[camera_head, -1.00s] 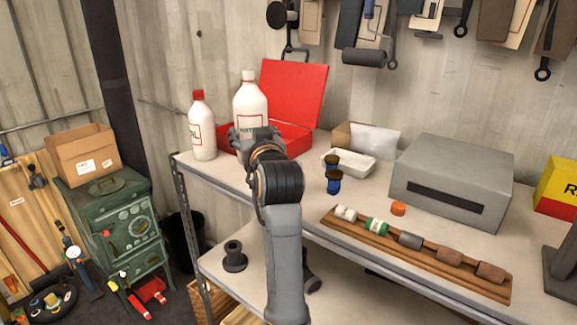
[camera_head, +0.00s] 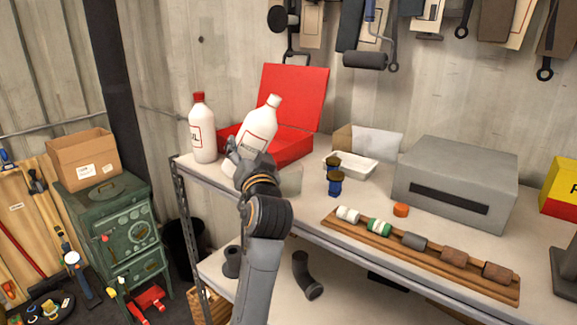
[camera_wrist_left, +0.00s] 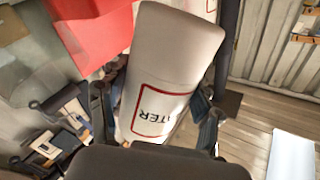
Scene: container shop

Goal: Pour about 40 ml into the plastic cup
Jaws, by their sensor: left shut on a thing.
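A white bottle (camera_head: 259,124) with a pale cap and a red-framed label is tilted to the right, its cap end at the upper right. My left gripper (camera_head: 243,152) is shut on its lower part. In the left wrist view the bottle (camera_wrist_left: 170,60) lies between the fingers, with "TER" readable on its label. A pale, see-through plastic cup (camera_head: 291,180) stands on the shelf top, just right of my left wrist and partly hidden by it. The bottle's cap end is above and slightly left of the cup. I cannot tell the liquid level. My right gripper is not in view.
A white bottle with a red cap (camera_head: 201,130) stands at the left. An open red case (camera_head: 294,105) is behind the held bottle. Small blue jars (camera_head: 335,185), a white tray (camera_head: 352,164), a grey box (camera_head: 457,180) and a wooden rack (camera_head: 420,258) are to the right.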

